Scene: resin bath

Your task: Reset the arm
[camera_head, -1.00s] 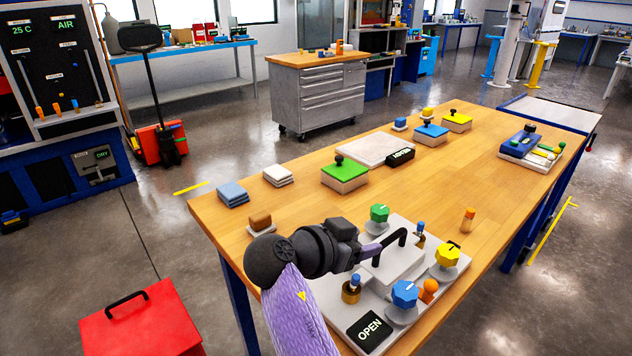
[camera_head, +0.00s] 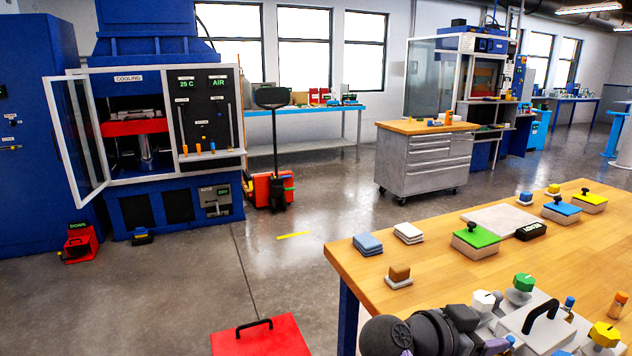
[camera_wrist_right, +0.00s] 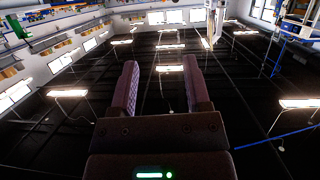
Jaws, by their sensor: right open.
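My right arm shows only at the bottom edge of the head view, with dark wrist parts and my right gripper (camera_head: 484,332) low over the near left part of a grey fixture plate. The fingertips are hard to make out there. In the right wrist view my right gripper (camera_wrist_right: 161,80) has two purple ribbed fingers wide apart with nothing between them. That wrist view shows ceiling lights and walls beyond the fingers. My left gripper is in neither view.
The wooden table (camera_head: 440,270) carries a green-topped block (camera_head: 475,238), a brown block (camera_head: 399,273), and a green knob (camera_head: 523,282) beside a black handle. A red box (camera_head: 262,338) stands left of the table. A blue press (camera_head: 150,45) has its door open.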

